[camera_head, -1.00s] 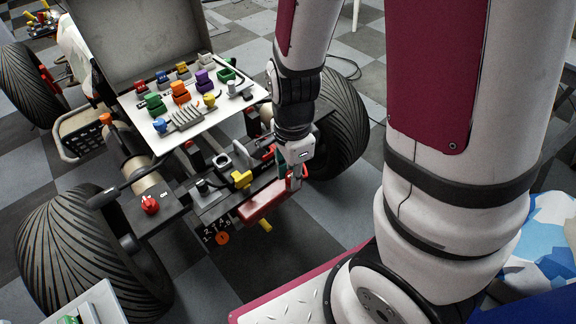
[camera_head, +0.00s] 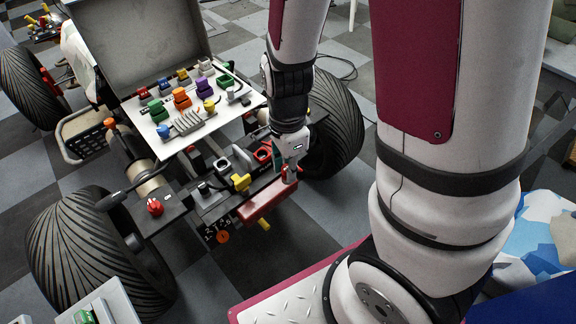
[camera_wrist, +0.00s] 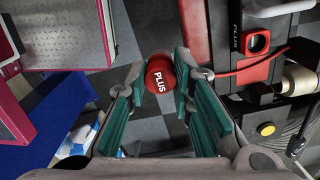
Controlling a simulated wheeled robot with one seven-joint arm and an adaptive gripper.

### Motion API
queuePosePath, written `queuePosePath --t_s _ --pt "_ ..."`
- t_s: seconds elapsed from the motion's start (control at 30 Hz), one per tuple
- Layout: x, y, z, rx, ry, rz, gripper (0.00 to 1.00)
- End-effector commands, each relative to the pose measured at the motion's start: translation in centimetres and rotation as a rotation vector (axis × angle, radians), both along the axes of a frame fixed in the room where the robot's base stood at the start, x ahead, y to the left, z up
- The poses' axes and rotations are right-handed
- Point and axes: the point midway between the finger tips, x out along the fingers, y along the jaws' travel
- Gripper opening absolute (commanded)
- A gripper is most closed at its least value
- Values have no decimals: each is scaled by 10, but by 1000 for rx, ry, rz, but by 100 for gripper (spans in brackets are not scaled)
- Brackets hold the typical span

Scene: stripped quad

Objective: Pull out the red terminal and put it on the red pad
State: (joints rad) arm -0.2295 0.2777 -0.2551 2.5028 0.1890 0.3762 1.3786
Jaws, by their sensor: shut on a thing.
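The red terminal (camera_wrist: 160,76), a round red piece marked PLUS, is between my gripper's (camera_wrist: 159,68) green-padded fingers in the wrist view. My gripper is shut on it. In the head view my gripper (camera_head: 290,174) is over the vehicle's end, by the right end of a long red block (camera_head: 262,206) that looks like the red pad. The terminal is mostly hidden by the fingers there. A red-rimmed square socket (camera_wrist: 257,42) on a black housing lettered PLUS is apart from the terminal, to its right; the red-rimmed socket (camera_head: 263,154) also shows in the head view.
A yellow knob (camera_head: 241,182) and a red knob (camera_head: 155,207) stand left of my gripper. A white panel (camera_head: 190,140) with several coloured connectors lies behind. A large tyre (camera_head: 338,125) is close on the right. A red cable (camera_wrist: 250,68) runs beside the socket.

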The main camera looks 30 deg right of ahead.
Motion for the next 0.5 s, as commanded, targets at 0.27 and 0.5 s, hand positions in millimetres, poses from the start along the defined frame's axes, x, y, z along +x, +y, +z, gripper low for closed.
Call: queuePosePath --t_s 0.27,0.5 --pt "16 -6 -1 0 -2 -3 0" --pt "41 -14 0 0 -2 -3 0"
